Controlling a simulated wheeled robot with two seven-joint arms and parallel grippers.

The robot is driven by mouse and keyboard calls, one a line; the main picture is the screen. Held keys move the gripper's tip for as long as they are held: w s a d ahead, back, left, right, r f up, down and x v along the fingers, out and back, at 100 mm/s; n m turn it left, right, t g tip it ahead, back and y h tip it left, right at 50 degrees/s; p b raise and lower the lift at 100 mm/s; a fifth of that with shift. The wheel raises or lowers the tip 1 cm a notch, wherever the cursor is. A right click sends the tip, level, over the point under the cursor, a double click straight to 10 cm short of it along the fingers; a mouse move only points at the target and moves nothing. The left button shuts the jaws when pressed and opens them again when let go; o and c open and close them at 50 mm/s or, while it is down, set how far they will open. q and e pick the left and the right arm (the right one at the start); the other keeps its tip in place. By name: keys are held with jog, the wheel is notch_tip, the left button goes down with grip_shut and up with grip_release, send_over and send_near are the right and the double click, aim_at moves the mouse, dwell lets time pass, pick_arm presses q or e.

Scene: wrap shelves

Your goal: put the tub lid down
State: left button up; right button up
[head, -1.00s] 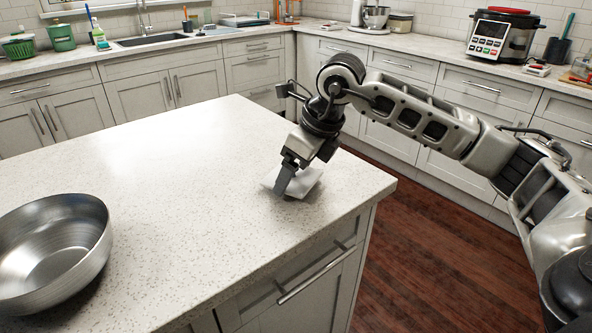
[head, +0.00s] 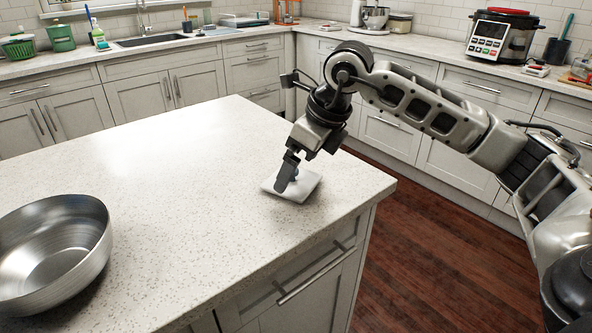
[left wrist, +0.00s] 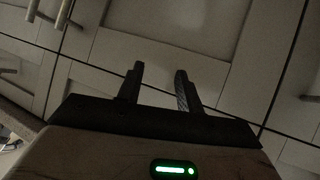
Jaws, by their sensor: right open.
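The tub lid (head: 303,187) is a pale, flat, square piece lying on the island counter near its right corner. My right gripper (head: 284,187) is just above the lid's left part, pointing down, open; the fingers overlap the lid in the head view, so I cannot tell if they touch it. My left gripper (left wrist: 158,85) shows in the left wrist view with its two fingers apart and nothing between them, in front of grey cabinet doors. It is not in the head view.
A large metal bowl (head: 52,250) stands at the left of the island counter (head: 170,190). The counter between bowl and lid is clear. The counter's right edge is close beside the lid. A back counter with a sink and a multicooker (head: 500,37) lies beyond.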

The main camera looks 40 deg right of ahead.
jog(key=v, duration=0.9)
jog(key=shift+r, duration=0.1)
